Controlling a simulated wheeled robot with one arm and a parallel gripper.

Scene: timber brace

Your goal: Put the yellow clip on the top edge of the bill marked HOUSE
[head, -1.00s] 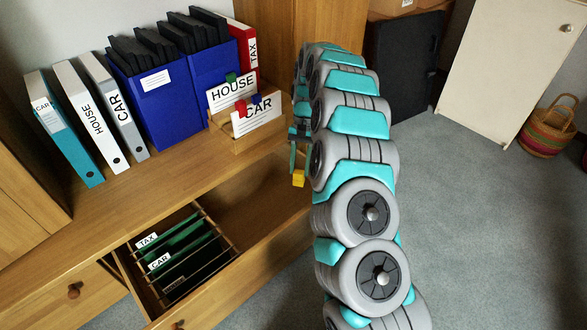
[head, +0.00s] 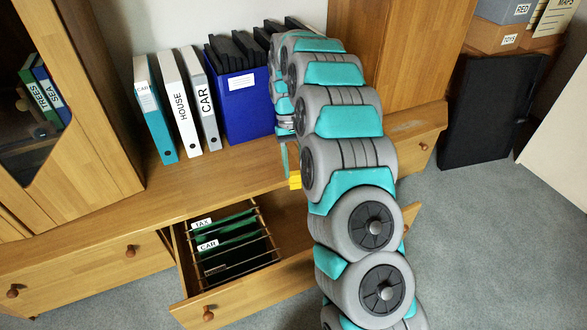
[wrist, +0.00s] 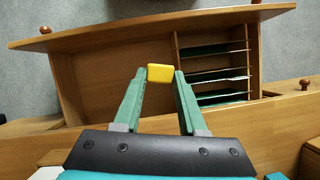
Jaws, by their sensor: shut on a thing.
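My gripper (wrist: 160,82) is shut on the yellow clip (wrist: 160,73), which sits between its green fingertips in the wrist view. In the head view the clip (head: 295,180) shows beside my arm, near the cabinet's front edge and the open drawer. The bill marked HOUSE and its wooden holder are not visible now; my arm covers the part of the cabinet top right of the blue file box.
The open drawer (head: 250,296) holds hanging files marked TAX and CAR (head: 222,243). A teal binder (head: 158,120), a white HOUSE binder (head: 181,115), a grey CAR binder and a blue file box (head: 247,110) stand on the cabinet top. A tall wooden cupboard (head: 385,60) stands behind my arm.

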